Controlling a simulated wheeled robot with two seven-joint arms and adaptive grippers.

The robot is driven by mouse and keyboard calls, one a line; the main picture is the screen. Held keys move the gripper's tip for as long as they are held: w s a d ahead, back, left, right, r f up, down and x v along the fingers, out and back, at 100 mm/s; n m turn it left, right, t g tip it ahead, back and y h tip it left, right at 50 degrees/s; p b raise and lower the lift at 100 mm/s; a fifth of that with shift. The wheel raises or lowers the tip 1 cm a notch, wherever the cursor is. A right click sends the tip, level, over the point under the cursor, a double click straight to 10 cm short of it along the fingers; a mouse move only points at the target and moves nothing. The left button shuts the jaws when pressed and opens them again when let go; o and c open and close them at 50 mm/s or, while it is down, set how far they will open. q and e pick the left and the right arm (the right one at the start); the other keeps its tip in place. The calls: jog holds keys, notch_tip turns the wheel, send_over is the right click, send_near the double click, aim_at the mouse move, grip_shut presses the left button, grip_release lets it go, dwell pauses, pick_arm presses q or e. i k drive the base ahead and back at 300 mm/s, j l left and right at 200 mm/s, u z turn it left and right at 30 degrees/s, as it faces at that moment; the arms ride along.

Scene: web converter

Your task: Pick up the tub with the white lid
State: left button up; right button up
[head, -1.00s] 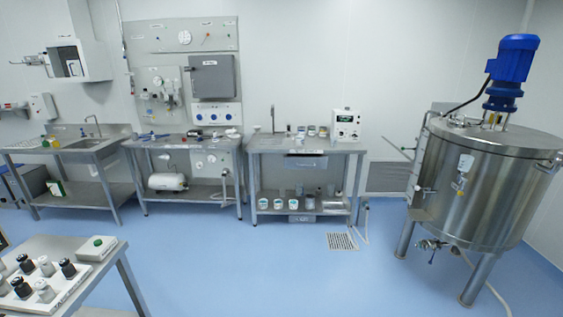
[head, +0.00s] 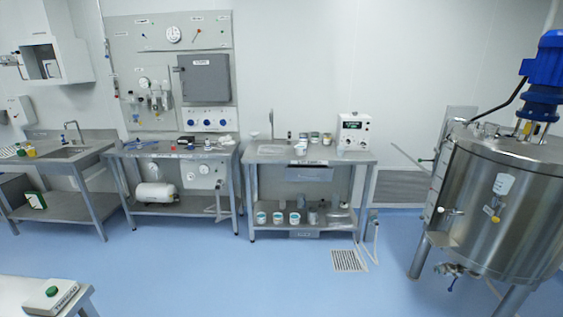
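Several small tubs stand on the right-hand steel bench, among them a pale tub (head: 301,147) near its front and another tub (head: 326,138) further back. More tubs (head: 278,217) with white and teal markings stand on the bench's lower shelf. They are too small for me to tell which one is the tub with the white lid. Neither of my grippers is in view.
The right-hand bench (head: 270,158) also bears a white instrument box (head: 354,132). A large steel tank (head: 490,200) with a blue motor stands at right. A pale table corner (head: 30,295) is at lower left. The blue floor between is clear, with a drain grate (head: 348,260).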

aim_at(301, 149)
jog(key=i, duration=3.9)
jog(key=z, duration=0.15)
